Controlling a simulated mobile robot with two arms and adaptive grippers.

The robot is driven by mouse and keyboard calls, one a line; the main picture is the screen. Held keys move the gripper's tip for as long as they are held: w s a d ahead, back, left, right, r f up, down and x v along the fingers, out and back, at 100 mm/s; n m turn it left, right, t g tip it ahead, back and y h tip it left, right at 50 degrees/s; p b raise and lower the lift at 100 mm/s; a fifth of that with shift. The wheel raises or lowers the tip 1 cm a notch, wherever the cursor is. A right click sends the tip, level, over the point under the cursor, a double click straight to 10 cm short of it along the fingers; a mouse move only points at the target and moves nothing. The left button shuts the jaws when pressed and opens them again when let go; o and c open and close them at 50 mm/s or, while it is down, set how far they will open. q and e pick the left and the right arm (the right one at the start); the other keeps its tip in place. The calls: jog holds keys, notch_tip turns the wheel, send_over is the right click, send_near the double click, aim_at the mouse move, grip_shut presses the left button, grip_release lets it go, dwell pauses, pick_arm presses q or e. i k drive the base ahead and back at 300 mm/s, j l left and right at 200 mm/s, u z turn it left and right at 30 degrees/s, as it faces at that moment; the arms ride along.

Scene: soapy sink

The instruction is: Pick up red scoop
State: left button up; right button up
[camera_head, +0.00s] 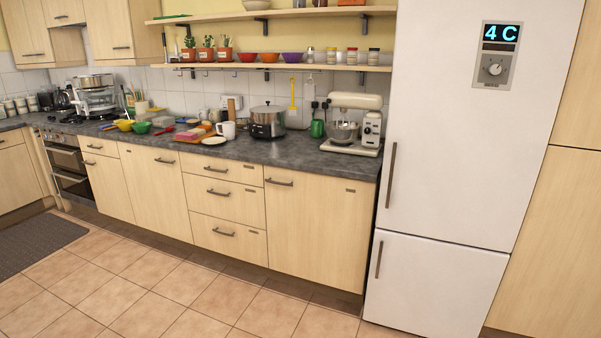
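A small, thin red item (163,131) lies on the dark counter (150,143), right of a green bowl (142,127). It is too small to tell whether it is the red scoop. Another small red item (193,121) sits farther back, behind the boards; its shape is also unclear. Neither of my grippers is in view.
A pink block (192,134), a white plate (213,141), a white mug (227,130), a steel pot (268,121) and a stand mixer (357,120) stand along the counter. A tall white fridge (455,130) is at right. The tiled floor (150,295) in front is clear.

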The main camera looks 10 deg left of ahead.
aim_at(169, 129)
jog(key=i+l+u, duration=0.15)
jog(key=i, duration=0.9)
jog(key=i+j+u, duration=0.15)
jog(key=i+u, duration=0.5)
jog(key=u, duration=0.25)
jog(key=i+l+u, duration=0.1)
jog(key=i+u, duration=0.35)
jog(key=i+j+u, duration=0.15)
jog(key=i+u, duration=0.15)
jog(key=i, duration=0.2)
jog(key=i+u, duration=0.35)
jog(key=i+z, duration=0.35)
jog(key=i+j+z, duration=0.2)
jog(key=i+z, duration=0.15)
jog(key=i+j+z, duration=0.35)
jog(key=i+l, duration=0.1)
